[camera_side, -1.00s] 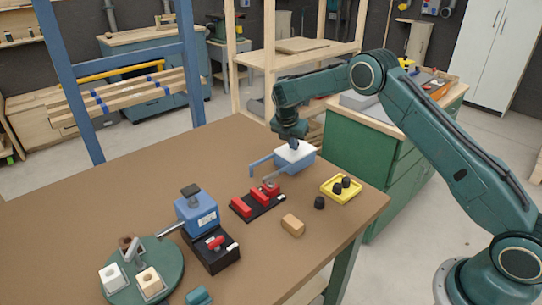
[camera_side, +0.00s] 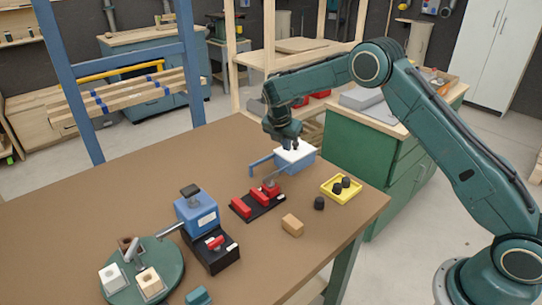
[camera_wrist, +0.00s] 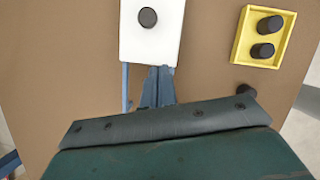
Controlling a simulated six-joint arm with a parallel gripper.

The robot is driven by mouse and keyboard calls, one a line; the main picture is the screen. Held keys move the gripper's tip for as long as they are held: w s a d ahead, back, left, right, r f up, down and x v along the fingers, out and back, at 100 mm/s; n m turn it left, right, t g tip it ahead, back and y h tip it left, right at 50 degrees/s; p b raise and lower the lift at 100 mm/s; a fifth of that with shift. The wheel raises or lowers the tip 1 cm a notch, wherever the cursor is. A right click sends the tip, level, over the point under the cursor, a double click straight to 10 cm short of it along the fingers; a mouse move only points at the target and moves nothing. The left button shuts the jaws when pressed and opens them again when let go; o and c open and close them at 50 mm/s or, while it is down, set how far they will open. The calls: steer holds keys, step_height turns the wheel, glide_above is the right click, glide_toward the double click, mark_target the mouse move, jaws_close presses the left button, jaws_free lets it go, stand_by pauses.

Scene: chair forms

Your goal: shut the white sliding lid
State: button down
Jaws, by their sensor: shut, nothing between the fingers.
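The white sliding lid (camera_side: 291,153) lies on top of a small blue box (camera_side: 299,165) near the back of the brown table. In the wrist view the lid (camera_wrist: 134,48) is a white rectangle with a round black knob (camera_wrist: 148,17). My gripper (camera_side: 291,147) is over the lid, pointing down, and hides part of it in the side view. In the wrist view my gripper (camera_wrist: 159,69) has its blue-grey fingers together and empty, at the lid's near edge. I cannot tell whether they touch the lid, nor how far the lid covers the box.
A blue bar (camera_side: 261,161) stands out left of the box. A yellow tray (camera_side: 342,195) with black pegs, a loose black peg (camera_side: 319,203), a wooden block (camera_side: 292,225) and a red clamp fixture (camera_side: 258,203) stand nearby. The table's left middle is clear.

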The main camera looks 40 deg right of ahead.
steer(key=w+v, duration=0.1)
steer(key=v, duration=0.6)
steer(key=shift+s+a+r, duration=0.2)
steer(key=shift+s+r, duration=0.1)
steer(key=shift+s, duration=0.25)
